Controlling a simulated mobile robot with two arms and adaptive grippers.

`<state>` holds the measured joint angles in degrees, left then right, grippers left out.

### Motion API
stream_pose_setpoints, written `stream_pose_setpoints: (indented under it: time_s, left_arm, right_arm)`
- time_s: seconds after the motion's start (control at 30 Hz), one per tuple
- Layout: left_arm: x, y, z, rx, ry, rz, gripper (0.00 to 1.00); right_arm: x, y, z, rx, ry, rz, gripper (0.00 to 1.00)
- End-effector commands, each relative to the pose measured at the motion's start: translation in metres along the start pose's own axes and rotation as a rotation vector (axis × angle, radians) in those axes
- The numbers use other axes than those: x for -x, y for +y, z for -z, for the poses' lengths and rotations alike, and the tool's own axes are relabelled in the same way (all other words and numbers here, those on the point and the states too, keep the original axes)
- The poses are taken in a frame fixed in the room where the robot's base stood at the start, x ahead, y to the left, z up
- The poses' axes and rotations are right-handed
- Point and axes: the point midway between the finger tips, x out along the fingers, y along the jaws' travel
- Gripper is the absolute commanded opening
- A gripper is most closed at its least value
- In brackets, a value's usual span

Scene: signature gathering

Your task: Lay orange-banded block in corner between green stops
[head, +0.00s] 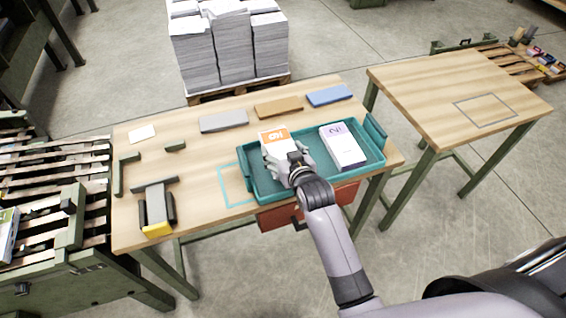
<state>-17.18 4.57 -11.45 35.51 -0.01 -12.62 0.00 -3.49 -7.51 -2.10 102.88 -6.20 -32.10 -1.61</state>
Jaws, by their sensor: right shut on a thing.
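The orange-banded block (274,136) is white with an orange label and lies at the left part of the teal tray (262,202). My right gripper (285,158) is shut on this block from its near side. Whether the block touches the tray floor, I cannot tell. The green stops stand at the left of the wooden table: an L-shaped stop (120,176) and a short stop (175,146), with bare wood between them. My left gripper is not in view.
A purple-banded block (344,150) lies in the tray's right part. Grey (224,121), brown (279,107) and blue (330,95) bars lie along the back. A white card (142,133) and a yellow-ended fixture (157,213) are at left. A second table (420,88) stands right.

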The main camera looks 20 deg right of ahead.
Motion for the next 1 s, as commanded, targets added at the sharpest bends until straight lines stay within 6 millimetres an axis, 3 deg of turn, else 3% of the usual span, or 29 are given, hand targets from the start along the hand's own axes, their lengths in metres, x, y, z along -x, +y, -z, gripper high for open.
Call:
stream_pose_setpoints:
  time_s: [0.3,0.4,0.83,0.87,1.0]
  left_arm:
    - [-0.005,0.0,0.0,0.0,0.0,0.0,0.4]
    - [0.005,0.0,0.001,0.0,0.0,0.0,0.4]
    - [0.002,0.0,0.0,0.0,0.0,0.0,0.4]
    - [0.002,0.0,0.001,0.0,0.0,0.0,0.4]
    - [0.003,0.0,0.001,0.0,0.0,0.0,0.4]
  right_arm:
    - [-0.015,0.0,-0.034,0.0,0.0,0.0,0.34]
    - [-0.017,0.0,-0.039,0.001,0.001,0.0,0.34]
    - [-0.02,0.0,-0.047,0.001,0.003,0.0,0.34]
    - [-0.02,0.0,-0.048,0.001,0.001,0.0,0.72]
    - [-0.02,0.0,-0.047,0.001,0.0,0.0,0.81]
